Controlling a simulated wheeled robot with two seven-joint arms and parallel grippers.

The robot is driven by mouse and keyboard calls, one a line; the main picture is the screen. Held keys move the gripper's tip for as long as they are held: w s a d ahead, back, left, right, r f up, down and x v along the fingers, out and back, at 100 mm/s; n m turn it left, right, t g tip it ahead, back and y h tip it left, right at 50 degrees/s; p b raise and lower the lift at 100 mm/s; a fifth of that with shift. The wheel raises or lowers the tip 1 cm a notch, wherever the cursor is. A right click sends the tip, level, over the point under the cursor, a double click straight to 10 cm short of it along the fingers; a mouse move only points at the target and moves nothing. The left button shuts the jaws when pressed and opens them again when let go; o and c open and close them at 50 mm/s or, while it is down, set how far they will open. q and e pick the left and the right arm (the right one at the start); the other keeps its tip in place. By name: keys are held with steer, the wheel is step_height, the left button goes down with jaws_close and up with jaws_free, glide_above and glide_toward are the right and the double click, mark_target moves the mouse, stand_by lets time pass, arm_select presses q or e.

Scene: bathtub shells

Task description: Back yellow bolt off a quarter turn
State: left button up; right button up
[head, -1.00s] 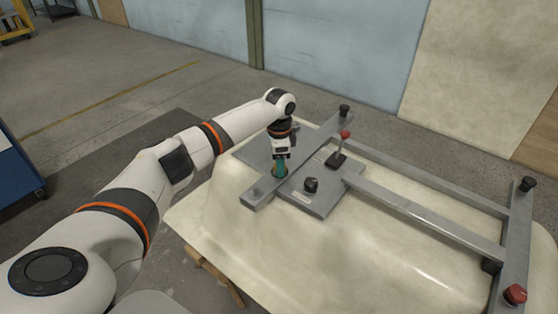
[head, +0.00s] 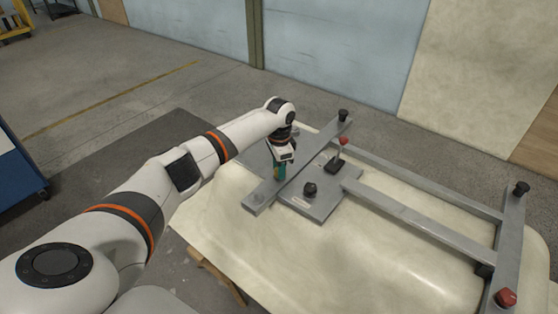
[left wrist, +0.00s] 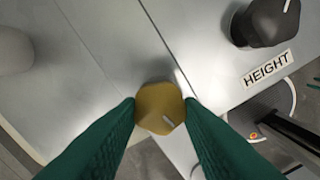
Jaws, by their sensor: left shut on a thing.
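The yellow bolt (left wrist: 158,104) shows in the left wrist view as a faceted yellow head with a short white mark near its lower right edge. My left gripper (left wrist: 160,110) has its two green fingers on either side of the bolt head, shut on it. In the head view my left gripper (head: 280,173) points down onto the grey crossbar (head: 318,144) of the frame on the pale shell. The bolt is hidden behind the fingers there.
A black knob (left wrist: 268,20) with a white mark sits beside a HEIGHT label (left wrist: 268,68). The frame's side rails (head: 425,215) run right to a red knob (head: 505,298). The pale shell (head: 370,260) lies beneath.

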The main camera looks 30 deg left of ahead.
arm_select(q)
steer(key=n+p, duration=0.3)
steer(key=p, duration=0.1)
steer(key=shift+d+r+n, duration=0.15)
steer(key=shift+r+n, duration=0.1)
steer(key=shift+n, duration=0.15)
steer(key=n+p, duration=0.3)
steer(key=shift+n, duration=0.3)
steer(key=n+p, duration=0.2)
steer(key=n, duration=0.1)
steer(key=shift+f+n, duration=0.1)
steer(key=shift+n, duration=0.2)
steer(key=shift+w+f+n+p, duration=0.1)
steer(key=shift+n+p, duration=0.7)
steer(key=shift+n, duration=1.1)
steer(key=o, duration=1)
steer(key=shift+c, duration=0.2)
step_height(320, 180, up, 12)
